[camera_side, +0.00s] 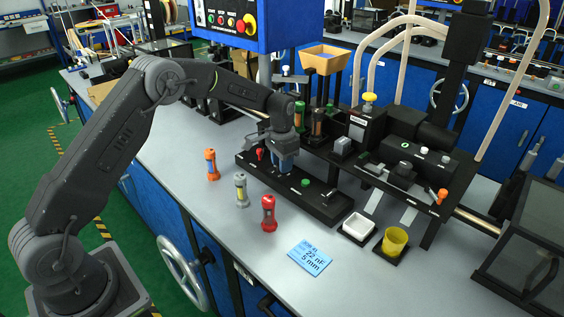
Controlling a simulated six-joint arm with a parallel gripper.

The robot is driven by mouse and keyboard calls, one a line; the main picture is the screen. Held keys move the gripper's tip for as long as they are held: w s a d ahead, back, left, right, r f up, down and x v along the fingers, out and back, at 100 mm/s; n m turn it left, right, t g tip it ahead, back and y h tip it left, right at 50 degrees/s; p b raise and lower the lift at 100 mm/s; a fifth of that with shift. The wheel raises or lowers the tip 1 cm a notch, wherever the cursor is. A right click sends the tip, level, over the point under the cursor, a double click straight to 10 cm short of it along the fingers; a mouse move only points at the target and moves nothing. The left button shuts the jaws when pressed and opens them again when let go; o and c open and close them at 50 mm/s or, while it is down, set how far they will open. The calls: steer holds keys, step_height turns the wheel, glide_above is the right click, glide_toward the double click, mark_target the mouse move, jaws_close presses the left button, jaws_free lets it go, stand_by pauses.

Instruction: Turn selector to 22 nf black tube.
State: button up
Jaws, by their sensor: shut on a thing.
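My gripper (285,152) points down over the left part of a long black base (318,203) on the bench. It is shut on a part there, which I take to be the selector; the jaws mostly hide it, and its setting cannot be read. A red piece (259,154) stands just left of the jaws and a green button (305,183) is to their right. A blue card (310,258) reads "22 nF 5 mm". Orange (212,164), grey (241,190) and red (268,213) tubes stand in front of the base. I cannot pick out a black tube.
A white tray (358,227) and a yellow cup (394,241) stand right of the base. Behind are a black machine (405,150), a wooden hopper (324,58) and upright green (299,116) and orange tubes. The bench front around the card is clear.

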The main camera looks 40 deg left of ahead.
steer(key=n, duration=0.7)
stand_by(0.3)
stand_by(0.3)
steer(key=o, duration=0.9)
step_height(320, 180, up, 14)
steer(key=shift+f, duration=0.1)
stand_by(0.4)
